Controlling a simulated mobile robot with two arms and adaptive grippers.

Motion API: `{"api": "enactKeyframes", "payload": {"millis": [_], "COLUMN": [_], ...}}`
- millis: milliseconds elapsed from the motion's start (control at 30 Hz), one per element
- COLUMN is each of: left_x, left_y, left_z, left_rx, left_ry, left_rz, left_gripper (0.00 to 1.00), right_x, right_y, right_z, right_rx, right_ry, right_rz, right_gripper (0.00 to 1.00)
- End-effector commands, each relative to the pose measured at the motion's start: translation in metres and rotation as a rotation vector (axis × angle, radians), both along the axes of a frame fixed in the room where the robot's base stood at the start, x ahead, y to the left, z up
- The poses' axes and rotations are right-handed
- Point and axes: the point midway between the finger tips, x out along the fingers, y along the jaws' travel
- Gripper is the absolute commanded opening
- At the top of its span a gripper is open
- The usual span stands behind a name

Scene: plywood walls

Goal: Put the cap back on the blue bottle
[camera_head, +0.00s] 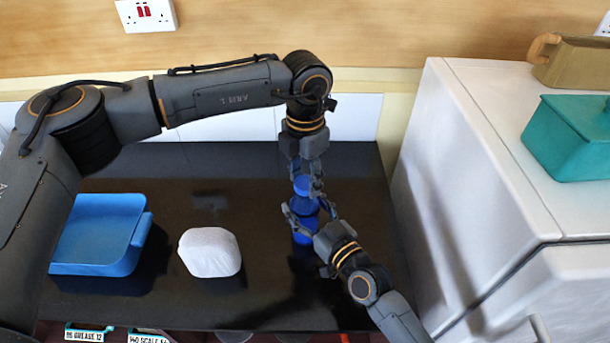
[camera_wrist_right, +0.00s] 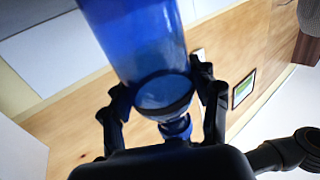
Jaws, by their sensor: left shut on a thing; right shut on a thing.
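The blue bottle (camera_head: 304,237) stands upright, as far as I can tell, at the right part of the black counter. My right gripper (camera_head: 309,212) is shut around its upper part. In the right wrist view the bottle (camera_wrist_right: 135,35) fills the top middle, between the right gripper's fingers (camera_wrist_right: 162,105). My left gripper (camera_head: 305,182) points down from above and is shut on the blue cap (camera_head: 302,185). The cap is right above the bottle's top; I cannot tell whether they touch. The fingers partly hide the cap and the bottle's neck.
On the black counter (camera_head: 210,295), a blue container (camera_head: 95,235) stands at the left and a white rounded block (camera_head: 210,252) in the middle. A white cabinet (camera_head: 480,130) bounds the right, with a teal box (camera_head: 570,140) and a tan mug-like vessel (camera_head: 580,62) on top.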

Motion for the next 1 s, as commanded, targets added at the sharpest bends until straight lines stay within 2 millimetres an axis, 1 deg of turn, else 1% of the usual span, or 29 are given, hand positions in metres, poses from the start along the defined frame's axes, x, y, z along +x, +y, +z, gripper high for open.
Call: {"api": "enactKeyframes", "payload": {"millis": [100,1000], "left_x": [0.0001,0.0008], "left_y": [0.0001,0.0003], "left_z": [0.0004,0.0001], "left_rx": [-0.001,-0.001], "left_ry": [0.0,-0.002], "left_rz": [-0.222,-1.945], "left_gripper": [0.34,0.34], "right_x": [-0.0001,-0.0003], "right_y": [0.0,-0.0001], "right_z": [-0.0006,-0.001], "right_rx": [-0.001,-0.002], "right_ry": [0.002,0.002], "right_rz": [0.0,0.0], "right_gripper": [0.0,0.0]}}
